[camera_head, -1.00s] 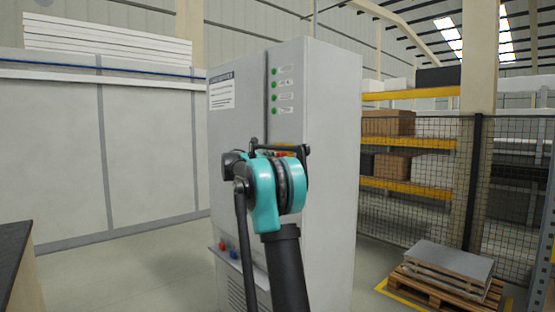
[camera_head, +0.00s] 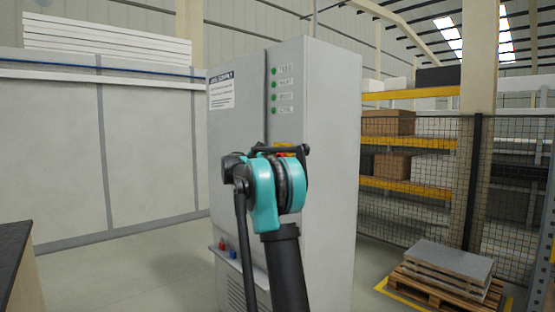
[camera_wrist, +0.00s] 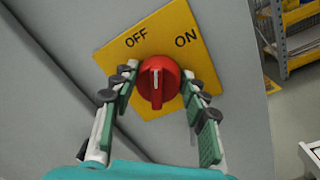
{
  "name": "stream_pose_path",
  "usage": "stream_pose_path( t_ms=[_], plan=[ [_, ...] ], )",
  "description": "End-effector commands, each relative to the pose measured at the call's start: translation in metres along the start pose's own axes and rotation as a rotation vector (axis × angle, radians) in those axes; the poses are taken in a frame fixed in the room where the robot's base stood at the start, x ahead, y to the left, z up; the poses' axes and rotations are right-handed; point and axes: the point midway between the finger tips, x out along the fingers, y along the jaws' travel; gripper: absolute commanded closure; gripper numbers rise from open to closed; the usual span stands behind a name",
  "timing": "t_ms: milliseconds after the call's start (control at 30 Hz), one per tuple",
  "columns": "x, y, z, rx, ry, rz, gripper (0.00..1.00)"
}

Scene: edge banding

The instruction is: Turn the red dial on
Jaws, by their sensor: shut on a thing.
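The red dial (camera_wrist: 158,83) sits on a yellow plate (camera_wrist: 112,55) marked OFF at upper left and ON at upper right in the wrist view. The dial's white mark points up in the picture, between the two words. My gripper (camera_wrist: 160,76) is shut on the dial, with one green-and-grey finger at each side of it. In the head view, only small bits of the red dial (camera_head: 282,154) and the yellow plate (camera_head: 284,147) show past my teal and black arm.
The plate is on a tall grey cabinet (camera_head: 325,150) with green lights (camera_head: 274,85). Mesh fencing (camera_head: 430,170), shelving (camera_head: 415,95) and a loaded pallet (camera_head: 435,290) stand right. A dark-topped table (camera_head: 12,245) is at left.

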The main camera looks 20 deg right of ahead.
Motion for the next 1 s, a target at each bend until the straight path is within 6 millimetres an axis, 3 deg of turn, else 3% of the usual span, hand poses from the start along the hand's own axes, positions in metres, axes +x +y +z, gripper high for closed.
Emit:
stream_pose_path(
  t_ms=[1000],
  plan=[
    [-0.0007,-0.0050,-0.0051,0.905,-0.068,0.011,0.85]
  ],
)
